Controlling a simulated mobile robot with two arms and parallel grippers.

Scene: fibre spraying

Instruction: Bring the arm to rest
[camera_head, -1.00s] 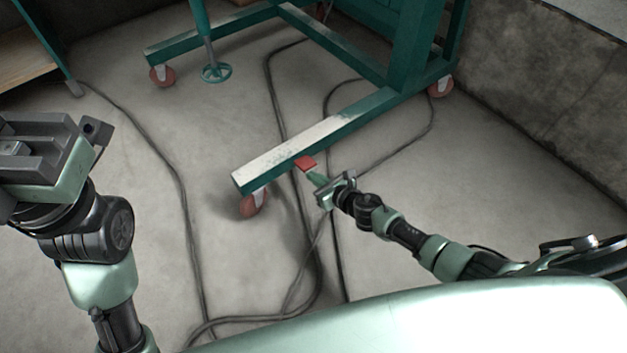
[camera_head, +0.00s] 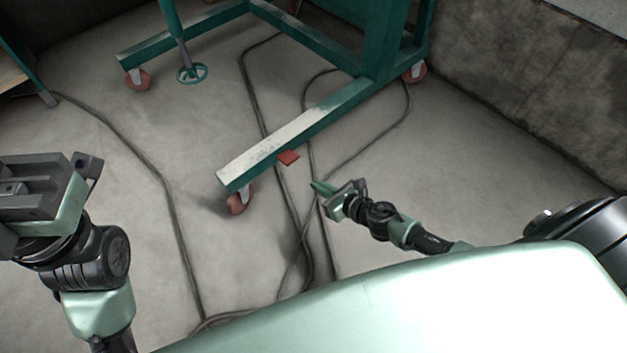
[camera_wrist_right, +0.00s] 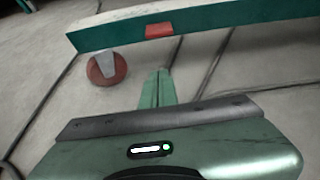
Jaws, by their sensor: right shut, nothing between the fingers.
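My right gripper (camera_head: 322,188) is shut and empty, held over the floor in front of the green frame's near beam. Its green fingers lie together in the right wrist view (camera_wrist_right: 158,88), pointing towards the beam and apart from the red pedal (camera_wrist_right: 160,31). The red pedal (camera_head: 288,158) sticks out from the side of the beam. My left gripper (camera_head: 45,195) is at the left edge of the head view; its fingertips are not clear enough to tell open from shut.
A green wheeled frame (camera_head: 300,135) stands ahead on red casters (camera_head: 238,201). Dark cables (camera_head: 165,195) run across the concrete floor. A rough wall (camera_head: 530,80) closes the right side. Floor between the right arm and the wall is clear.

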